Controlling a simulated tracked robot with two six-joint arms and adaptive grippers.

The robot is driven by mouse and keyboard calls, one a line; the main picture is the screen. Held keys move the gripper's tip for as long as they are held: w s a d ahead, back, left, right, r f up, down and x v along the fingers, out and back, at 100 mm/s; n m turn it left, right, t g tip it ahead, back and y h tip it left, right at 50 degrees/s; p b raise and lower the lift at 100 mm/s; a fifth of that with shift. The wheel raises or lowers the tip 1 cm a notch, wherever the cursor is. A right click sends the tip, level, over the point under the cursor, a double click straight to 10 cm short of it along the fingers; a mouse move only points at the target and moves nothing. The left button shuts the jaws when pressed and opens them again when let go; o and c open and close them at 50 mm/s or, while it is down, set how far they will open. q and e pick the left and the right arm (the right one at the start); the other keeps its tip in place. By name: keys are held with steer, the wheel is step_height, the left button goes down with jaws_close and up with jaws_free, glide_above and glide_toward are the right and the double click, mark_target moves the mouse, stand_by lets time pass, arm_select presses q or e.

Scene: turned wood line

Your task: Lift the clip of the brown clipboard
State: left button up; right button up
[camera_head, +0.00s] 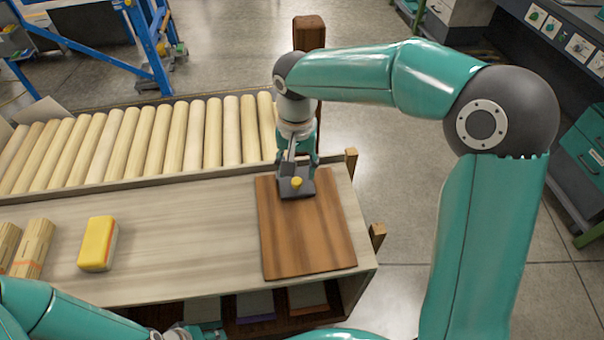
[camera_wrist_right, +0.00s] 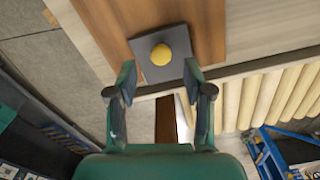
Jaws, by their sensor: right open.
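The brown clipboard (camera_head: 306,240) lies flat on the right end of the wooden bench; its brown board also fills the top of the right wrist view (camera_wrist_right: 118,20). Its clip (camera_head: 282,190) is a dark grey plate at the board's far edge with a round yellow knob (camera_head: 296,182). In the right wrist view the clip (camera_wrist_right: 207,40) and knob (camera_wrist_right: 161,54) show ahead of the fingers. My right gripper (camera_wrist_right: 160,75) is open and empty, its fingertips apart on either side of the knob's line. In the head view my right gripper (camera_head: 301,163) is at the clip, partly hiding it; contact is unclear.
A yellow and white block (camera_head: 98,244) and bundles of sticks (camera_head: 34,248) lie on the bench (camera_head: 190,235) left of the board. A row of pale wooden rollers (camera_head: 150,140) runs behind. Wooden posts (camera_head: 351,160) stand at the right edge. The bench between block and board is clear.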

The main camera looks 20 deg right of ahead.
mark_target(297, 181)
steer(key=shift+f, duration=1.65)
